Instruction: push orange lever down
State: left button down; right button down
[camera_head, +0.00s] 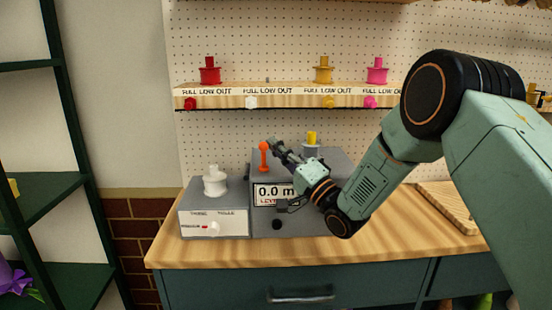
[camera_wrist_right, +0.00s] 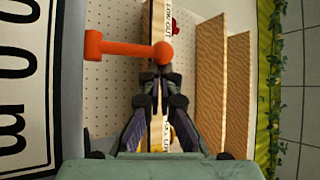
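The orange lever (camera_head: 263,157) stands upright on the grey machine (camera_head: 322,225) with a display reading "0.0 m". In the right wrist view the orange lever (camera_wrist_right: 130,48) lies across the upper left, its round knob just beyond my fingertips. My right gripper (camera_head: 277,147) is just right of the lever's top in the head view. Its fingertips (camera_wrist_right: 160,75) come together in the wrist view, with nothing seen between them. I cannot tell whether they touch the knob. My left gripper is not in view.
A smaller grey box (camera_head: 216,222) with a white spool (camera_head: 215,181) stands left of the machine on the wooden counter (camera_head: 375,250). A shelf (camera_head: 290,101) with red, yellow and pink spools is behind. A wooden tray (camera_head: 450,210) lies right. A green rack (camera_head: 45,185) stands left.

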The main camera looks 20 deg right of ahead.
jog(key=shift+s+a+f+n+b, duration=0.15)
jog(key=shift+s+f+n+b, duration=0.1)
jog(key=shift+s+n+b, duration=0.15)
jog(key=shift+s+a+r, duration=0.1)
jog(key=shift+s+r, duration=0.15)
jog(key=shift+r, duration=0.1)
jog(key=shift+s+d+f, duration=0.1)
jog(key=shift+d+f, duration=0.15)
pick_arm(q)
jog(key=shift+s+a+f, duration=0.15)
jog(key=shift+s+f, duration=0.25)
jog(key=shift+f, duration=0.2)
pick_arm(e)
jog(key=v, duration=1.1)
jog(key=shift+s, duration=0.25)
jog(key=shift+f, duration=0.1)
jog(key=shift+w+f, duration=0.1)
